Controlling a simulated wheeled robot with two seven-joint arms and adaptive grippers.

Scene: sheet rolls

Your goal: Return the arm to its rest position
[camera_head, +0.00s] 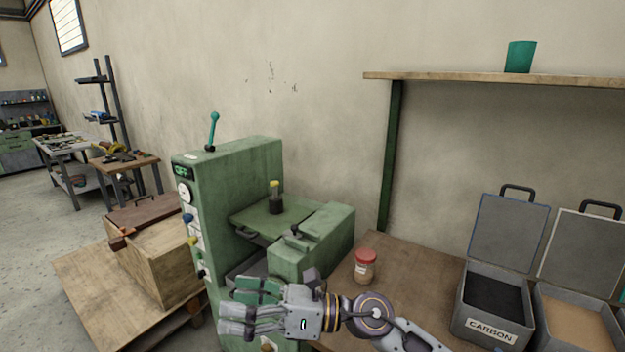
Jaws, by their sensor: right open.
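My right gripper (250,307) is at the bottom centre, in front of the green machine (240,165). Its fingers point left and are open, with nothing seen between them. My right arm (415,338) comes in from the bottom right and passes in front of the wooden table's near left part. My left gripper is not in view.
The machine has a lever (212,131) on top. A red-lidded jar (365,266) stands on the wooden table (415,262). A wooden crate (165,262) is at left.

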